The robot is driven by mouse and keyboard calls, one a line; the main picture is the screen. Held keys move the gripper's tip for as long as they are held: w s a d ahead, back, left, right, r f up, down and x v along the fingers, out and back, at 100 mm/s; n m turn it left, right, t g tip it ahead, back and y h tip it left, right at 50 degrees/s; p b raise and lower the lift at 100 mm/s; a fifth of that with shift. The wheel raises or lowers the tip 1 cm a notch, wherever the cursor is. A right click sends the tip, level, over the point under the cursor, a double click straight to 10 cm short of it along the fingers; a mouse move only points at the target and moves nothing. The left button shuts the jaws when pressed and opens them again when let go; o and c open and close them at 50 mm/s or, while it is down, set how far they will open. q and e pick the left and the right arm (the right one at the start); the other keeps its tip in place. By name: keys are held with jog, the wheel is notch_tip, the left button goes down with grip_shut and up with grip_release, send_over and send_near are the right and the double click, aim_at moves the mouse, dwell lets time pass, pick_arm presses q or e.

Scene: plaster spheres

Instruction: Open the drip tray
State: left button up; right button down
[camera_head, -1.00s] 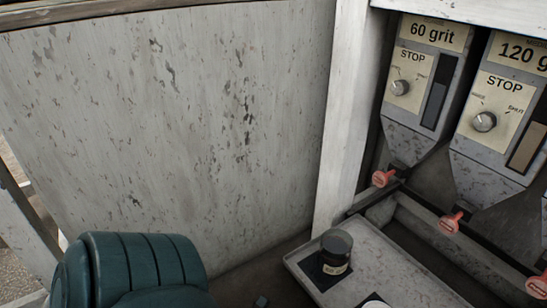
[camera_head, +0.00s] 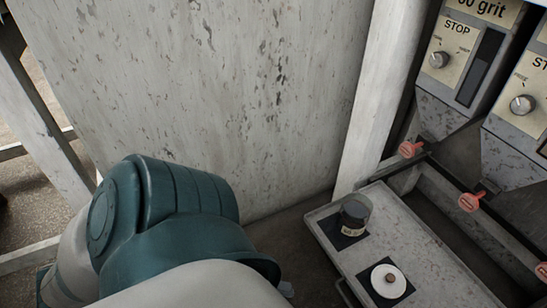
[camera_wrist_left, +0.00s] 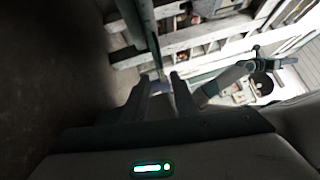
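A pale grey tray-like surface (camera_head: 425,262) lies at the lower right of the head view, with a thin bar (camera_head: 345,292) at its near left edge. I cannot tell for sure whether this is the drip tray. My left arm fills the lower left, and a small tip of my left gripper (camera_head: 286,289) shows past it, near the bar but apart from it. In the left wrist view the two dark fingers of the left gripper (camera_wrist_left: 161,92) stand apart. A small pale bluish thing shows between or beyond them; it is unclear.
A dark lidded jar (camera_head: 355,215) and a white round lid-like thing (camera_head: 388,281) stand on dark squares on the grey surface. Hoppers with STOP knobs (camera_head: 439,60) and red levers (camera_head: 410,149) are behind it. A speckled panel (camera_head: 215,90) and a white post (camera_head: 375,110) bound the left.

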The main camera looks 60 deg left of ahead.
pick_arm(q)
jog(key=shift+v, duration=0.9)
